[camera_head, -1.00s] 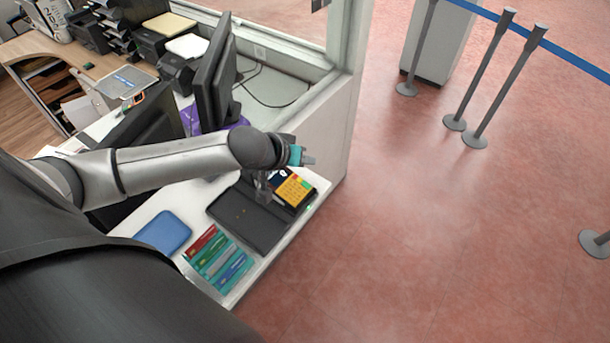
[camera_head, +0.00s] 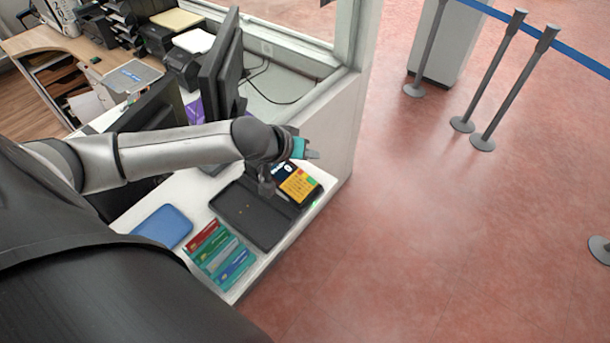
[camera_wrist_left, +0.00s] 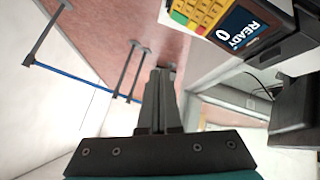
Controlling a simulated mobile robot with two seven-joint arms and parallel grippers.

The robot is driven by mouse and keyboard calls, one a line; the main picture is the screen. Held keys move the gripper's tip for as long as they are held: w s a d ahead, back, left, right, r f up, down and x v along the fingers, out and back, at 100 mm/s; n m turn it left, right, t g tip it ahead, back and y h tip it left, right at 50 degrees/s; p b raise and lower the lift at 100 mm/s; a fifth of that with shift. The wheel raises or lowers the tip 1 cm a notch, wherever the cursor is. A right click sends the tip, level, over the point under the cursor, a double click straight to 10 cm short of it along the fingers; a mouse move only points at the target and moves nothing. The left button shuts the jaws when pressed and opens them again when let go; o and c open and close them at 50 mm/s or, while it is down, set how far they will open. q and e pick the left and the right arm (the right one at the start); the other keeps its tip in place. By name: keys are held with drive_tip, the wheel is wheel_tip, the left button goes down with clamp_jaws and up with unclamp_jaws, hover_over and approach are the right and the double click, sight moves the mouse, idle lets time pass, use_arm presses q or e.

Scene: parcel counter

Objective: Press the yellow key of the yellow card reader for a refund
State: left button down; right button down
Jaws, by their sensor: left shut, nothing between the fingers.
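The yellow card reader (camera_head: 299,187) lies on the counter near its right edge, in a dark housing with a yellow keypad and a dark screen. In the left wrist view the reader (camera_wrist_left: 205,12) is at the top right, its screen (camera_wrist_left: 240,27) reading "READY 0". My right gripper is not in view.
A black tray (camera_head: 245,212) lies beside the reader. Several coloured cards (camera_head: 222,252) and a blue pad (camera_head: 163,227) lie nearer. A monitor (camera_head: 222,75) and a window frame (camera_head: 345,80) stand behind. The floor to the right is open, with barrier posts.

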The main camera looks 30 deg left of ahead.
use_arm(q)
drive_tip(key=b, duration=0.5)
hover_over(304, 181)
drive_tip(key=f, duration=0.5)
drive_tip(key=shift+d+f, duration=0.2)
drive_tip(key=shift+f, duration=0.15)
drive_tip(key=shift+a+f+b, duration=0.15)
drive_tip(key=shift+f+b, duration=0.2)
drive_tip(key=shift+f, duration=0.05)
drive_tip(key=shift+f, duration=0.15)
idle(0.8)
drive_tip(key=shift+a+f, duration=0.1)
drive_tip(key=shift+f, duration=0.15)
drive_tip(key=shift+f, duration=0.3)
idle(0.5)
drive_tip(key=shift+r+p, duration=0.1)
drive_tip(key=shift+p, duration=0.2)
drive_tip(key=shift+r+p, duration=0.6)
drive_tip(key=shift+p, duration=0.3)
